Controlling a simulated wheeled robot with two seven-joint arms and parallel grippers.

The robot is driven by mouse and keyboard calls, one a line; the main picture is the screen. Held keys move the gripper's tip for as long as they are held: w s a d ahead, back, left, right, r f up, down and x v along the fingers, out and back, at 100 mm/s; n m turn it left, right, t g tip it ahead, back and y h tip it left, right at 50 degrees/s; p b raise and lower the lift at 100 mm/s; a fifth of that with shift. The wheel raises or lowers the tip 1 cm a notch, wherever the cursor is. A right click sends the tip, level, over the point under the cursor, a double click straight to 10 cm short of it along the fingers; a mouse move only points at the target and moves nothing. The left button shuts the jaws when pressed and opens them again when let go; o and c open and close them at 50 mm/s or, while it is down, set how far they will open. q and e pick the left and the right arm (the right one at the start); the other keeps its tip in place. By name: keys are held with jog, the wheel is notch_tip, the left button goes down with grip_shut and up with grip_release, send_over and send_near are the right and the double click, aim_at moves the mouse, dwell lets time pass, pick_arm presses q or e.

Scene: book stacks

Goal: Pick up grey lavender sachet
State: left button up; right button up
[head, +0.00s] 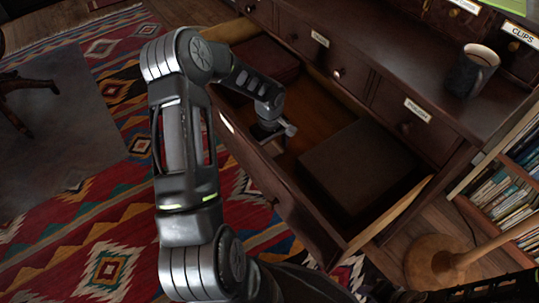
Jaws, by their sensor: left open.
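My left arm comes in from the left and reaches over an open wooden drawer (354,240). My left gripper (274,132) is inside or just above the drawer, near its front wall, pointing down. It is open, though its fingers are small and dark in the head view. I cannot make out a grey lavender sachet; the gripper and arm cover part of the drawer. My right gripper is not in view.
A dark flat box (362,165) lies in the drawer's right part, and a reddish-brown box (266,62) in its far left part. A dark mug (470,72) stands on the desk ledge. Books (488,180) fill a shelf at right. A patterned rug (110,265) covers the floor.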

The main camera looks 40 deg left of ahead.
aim_at(270, 151)
pick_arm(q)
jog(key=shift+c, duration=0.3)
dwell(0.4)
jog(key=c, duration=1.3)
notch_tip(270, 151, up, 10)
jog(key=p, duration=0.3)
